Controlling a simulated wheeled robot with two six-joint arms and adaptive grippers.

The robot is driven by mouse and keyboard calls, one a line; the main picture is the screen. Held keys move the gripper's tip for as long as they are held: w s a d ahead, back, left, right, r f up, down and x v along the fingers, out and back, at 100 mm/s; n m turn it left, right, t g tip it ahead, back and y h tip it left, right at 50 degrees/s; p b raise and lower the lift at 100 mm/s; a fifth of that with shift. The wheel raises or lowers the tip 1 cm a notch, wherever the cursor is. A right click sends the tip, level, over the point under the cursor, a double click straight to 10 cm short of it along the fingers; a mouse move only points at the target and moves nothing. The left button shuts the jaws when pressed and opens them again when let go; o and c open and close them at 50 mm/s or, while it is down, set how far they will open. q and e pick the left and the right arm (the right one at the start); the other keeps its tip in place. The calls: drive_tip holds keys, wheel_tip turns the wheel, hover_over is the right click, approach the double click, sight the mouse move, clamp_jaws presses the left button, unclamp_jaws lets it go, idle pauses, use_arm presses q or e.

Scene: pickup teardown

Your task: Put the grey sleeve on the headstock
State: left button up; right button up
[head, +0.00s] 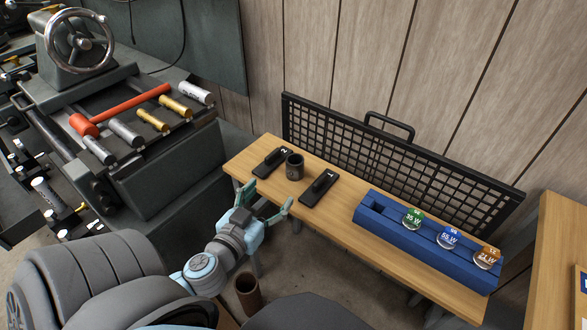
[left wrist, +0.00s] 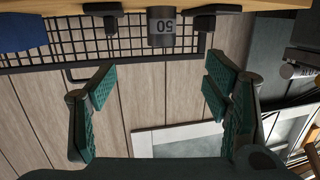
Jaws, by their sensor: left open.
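A dark grey cylinder (head: 294,167), which I take for the grey sleeve, stands upright on the narrow wooden bench between two black blocks. In the left wrist view the cylinder (left wrist: 160,30) shows an upside-down "50". My left gripper (head: 269,195) is open and empty, in front of the bench edge and apart from the cylinder. Its spread green fingers (left wrist: 158,88) have nothing between them in the wrist view. The lathe stands at the left; its grey top (head: 165,150), which may be the headstock, carries a red hammer and several silver and brass cylinders. My right gripper is not in view.
The black blocks (head: 272,161) and (head: 320,188) flank the cylinder. A blue rack (head: 385,222) with several labelled round pieces is on the bench's right. A black mesh panel (head: 400,165) stands behind. A brown open cylinder (head: 248,294) stands low near my arm.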

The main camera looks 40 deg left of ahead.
use_arm(q)
drive_tip(key=p, duration=0.1)
approach(299, 156)
drive_tip(key=shift+w+f, duration=0.15)
drive_tip(key=shift+w, duration=0.4)
drive_tip(key=shift+w+f, duration=0.2)
drive_tip(key=shift+w, duration=0.3)
drive_tip(key=shift+w+a, duration=0.1)
drive_tip(key=shift+w, duration=0.15)
drive_tip(key=x, duration=0.5)
drive_tip(key=shift+w+a+p, duration=0.2)
drive_tip(key=shift+a+p, duration=0.1)
drive_tip(key=shift+a, duration=0.05)
drive_tip(key=shift+s, duration=0.2)
drive_tip(key=c, duration=0.5)
drive_tip(key=shift+r, duration=0.1)
clamp_jaws()
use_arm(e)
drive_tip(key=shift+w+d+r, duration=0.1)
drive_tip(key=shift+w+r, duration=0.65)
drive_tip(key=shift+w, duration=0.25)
